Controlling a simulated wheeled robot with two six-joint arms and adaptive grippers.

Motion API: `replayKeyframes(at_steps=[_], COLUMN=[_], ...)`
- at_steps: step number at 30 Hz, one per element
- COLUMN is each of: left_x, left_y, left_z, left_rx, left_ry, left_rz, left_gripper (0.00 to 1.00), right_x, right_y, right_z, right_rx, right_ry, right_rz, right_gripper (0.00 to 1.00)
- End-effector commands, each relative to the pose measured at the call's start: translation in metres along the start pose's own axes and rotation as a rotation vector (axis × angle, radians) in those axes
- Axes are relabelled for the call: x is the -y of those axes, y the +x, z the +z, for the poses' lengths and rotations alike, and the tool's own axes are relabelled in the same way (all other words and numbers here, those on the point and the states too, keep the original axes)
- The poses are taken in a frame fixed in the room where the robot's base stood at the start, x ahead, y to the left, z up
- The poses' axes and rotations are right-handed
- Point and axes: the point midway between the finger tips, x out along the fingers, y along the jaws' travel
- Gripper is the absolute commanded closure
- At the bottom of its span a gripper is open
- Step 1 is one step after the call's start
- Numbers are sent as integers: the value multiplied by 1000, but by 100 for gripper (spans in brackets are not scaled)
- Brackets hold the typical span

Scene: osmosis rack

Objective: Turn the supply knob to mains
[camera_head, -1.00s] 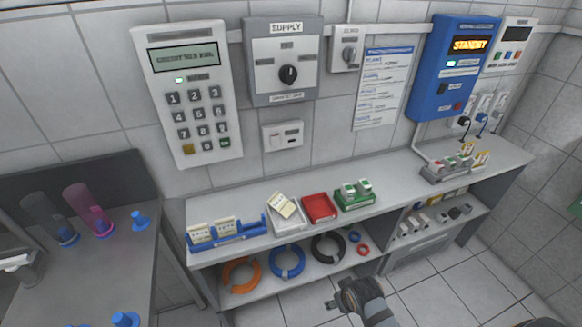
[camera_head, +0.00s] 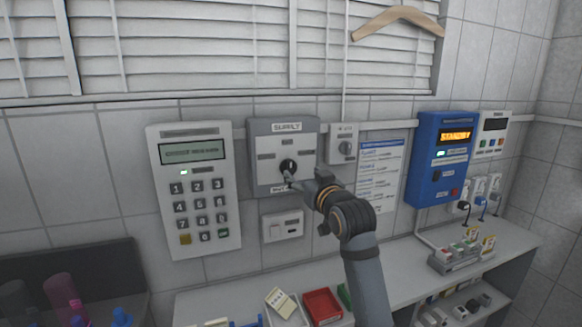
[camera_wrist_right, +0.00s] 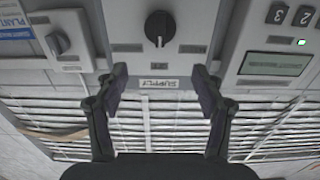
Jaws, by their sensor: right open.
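The supply box (camera_head: 304,138) is a grey wall panel labelled SUPPLY with a round black knob (camera_head: 288,166) at its centre. My right gripper (camera_head: 291,183) is in front of the box's lower part, close to the knob in the picture. In the right wrist view, the picture is upside down, and the black knob (camera_wrist_right: 159,28) lies beyond the open fingers (camera_wrist_right: 160,80). The fingers are apart, with nothing between them, and do not touch the knob there. The small labels around the knob are too blurred to read. My left gripper is not in view.
A keypad panel (camera_head: 193,158) hangs left of the supply box. A small switch box (camera_head: 343,148) hangs to its right, and a white socket plate (camera_head: 282,226) below. A blue unit (camera_head: 436,170) reads STANDBY. A bench (camera_head: 235,292) with trays runs underneath.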

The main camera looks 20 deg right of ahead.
Motion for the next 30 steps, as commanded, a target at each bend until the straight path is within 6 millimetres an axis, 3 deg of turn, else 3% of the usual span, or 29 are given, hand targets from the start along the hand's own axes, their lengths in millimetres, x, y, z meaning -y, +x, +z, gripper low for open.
replayKeyframes(at_steps=[5,12,16,21,28,30], left_x=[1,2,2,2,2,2], left_y=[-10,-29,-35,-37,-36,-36], left_z=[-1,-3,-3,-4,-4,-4], left_rx=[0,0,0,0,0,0], left_ry=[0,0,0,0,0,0], left_rz=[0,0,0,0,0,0], left_gripper=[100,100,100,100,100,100], right_x=[0,0,0,0,0,0], right_y=[20,72,92,103,104,104], right_z=[-3,-3,-1,1,2,2], right_rx=[3,5,5,3,3,3], right_ry=[2,1,1,-1,-1,-1], right_rz=[0,0,0,0,0,0], right_gripper=[31,31,31,31,31,40])
